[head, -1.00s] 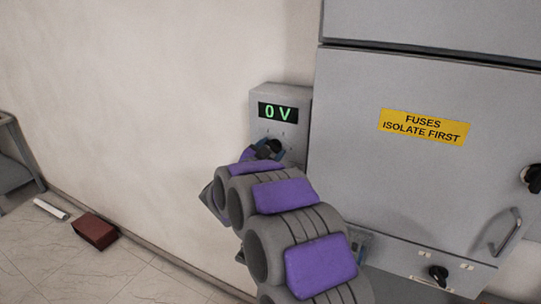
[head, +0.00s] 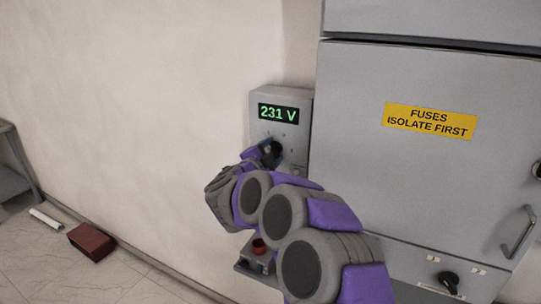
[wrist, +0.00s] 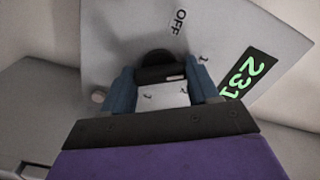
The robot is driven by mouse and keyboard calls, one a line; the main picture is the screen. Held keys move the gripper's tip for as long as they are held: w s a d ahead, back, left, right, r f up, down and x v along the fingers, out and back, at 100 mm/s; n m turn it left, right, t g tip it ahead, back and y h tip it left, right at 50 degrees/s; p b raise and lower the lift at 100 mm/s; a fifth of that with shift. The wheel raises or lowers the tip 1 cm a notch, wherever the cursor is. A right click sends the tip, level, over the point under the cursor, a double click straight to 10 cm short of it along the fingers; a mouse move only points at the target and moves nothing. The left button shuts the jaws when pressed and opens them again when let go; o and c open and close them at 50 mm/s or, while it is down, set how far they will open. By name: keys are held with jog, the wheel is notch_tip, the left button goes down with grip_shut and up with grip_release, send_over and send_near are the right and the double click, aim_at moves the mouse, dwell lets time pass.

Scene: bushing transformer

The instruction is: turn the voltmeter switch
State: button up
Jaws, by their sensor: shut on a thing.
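The voltmeter (head: 262,99) is a grey box on the wall beside the cabinet. Its green display (head: 278,114) reads 231 V in the head view, and part of that display (wrist: 238,76) shows in the wrist view. Its black switch knob (head: 276,148) sits below the display. My gripper (head: 268,154) is at the knob. In the wrist view, the blue fingers of my gripper (wrist: 161,79) are on either side of the black knob (wrist: 154,60), shut on it. An OFF mark (wrist: 178,21) and small ticks surround the knob. My gripper hides part of the knob.
A large grey cabinet (head: 365,170) with a yellow label (head: 431,121), handle (head: 518,237) and black knob (head: 448,280) stands to the right. A small box with a red button (head: 258,246) is below the voltmeter. A brown block (head: 92,242) and white roll (head: 45,219) lie on the floor.

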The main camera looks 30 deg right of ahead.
dwell(0.4)
jog(key=o, duration=1.1)
jog(key=shift+c, duration=0.2)
jog(key=p+v, duration=0.2)
jog(key=v, duration=1.5)
jog(key=shift+a, duration=0.25)
jog(key=shift+s+f, duration=0.1)
jog(key=shift+f, duration=0.05)
